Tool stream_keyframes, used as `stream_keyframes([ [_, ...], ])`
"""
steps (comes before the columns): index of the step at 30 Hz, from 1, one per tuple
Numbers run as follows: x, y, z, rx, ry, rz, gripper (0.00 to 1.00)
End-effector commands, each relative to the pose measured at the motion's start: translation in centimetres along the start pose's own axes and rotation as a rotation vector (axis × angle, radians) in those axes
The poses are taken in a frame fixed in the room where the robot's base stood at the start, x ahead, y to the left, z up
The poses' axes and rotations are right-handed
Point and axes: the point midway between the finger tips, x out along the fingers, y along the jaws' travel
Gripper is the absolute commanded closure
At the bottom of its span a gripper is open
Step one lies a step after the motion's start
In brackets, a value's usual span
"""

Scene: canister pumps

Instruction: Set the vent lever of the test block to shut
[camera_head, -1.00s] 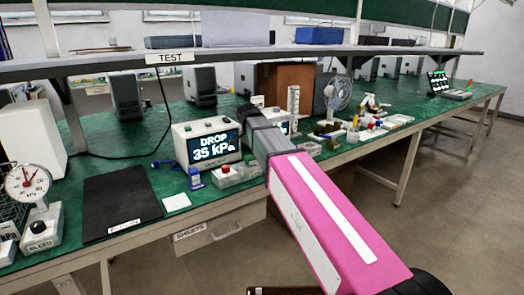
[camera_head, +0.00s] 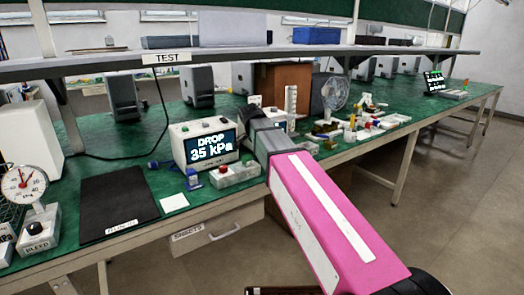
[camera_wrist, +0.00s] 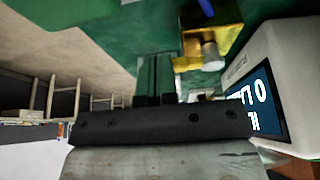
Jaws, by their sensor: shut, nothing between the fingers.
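My gripper (camera_head: 246,113) reaches over the green bench just right of the display box (camera_head: 203,166), which reads "DROP 35 kPa". In the wrist view my gripper (camera_wrist: 153,78) is shut and empty, its narrow fingers side by side. Beyond the fingers, to the right, is a yellow block (camera_wrist: 218,42) with a grey cylinder (camera_wrist: 210,54) and a blue piece (camera_wrist: 206,8) near the top edge. It may be the test block; I cannot tell which part is the vent lever or how it is set.
The display box (camera_wrist: 262,85) stands close on the right in the wrist view. A gauge (camera_head: 24,183) and black mat (camera_head: 116,204) lie left. A shelf (camera_head: 280,55) runs above.

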Motion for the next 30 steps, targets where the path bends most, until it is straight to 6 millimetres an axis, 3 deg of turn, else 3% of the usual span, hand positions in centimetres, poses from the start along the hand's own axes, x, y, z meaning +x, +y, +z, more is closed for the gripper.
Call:
stream_keyframes([
  [16, 0.9, 0.8, -2.4, -0.389, 0.001, -0.156, 1.00],
  [30, 1.3, 0.7, -3.1, -0.394, 0.000, -0.157, 1.00],
])
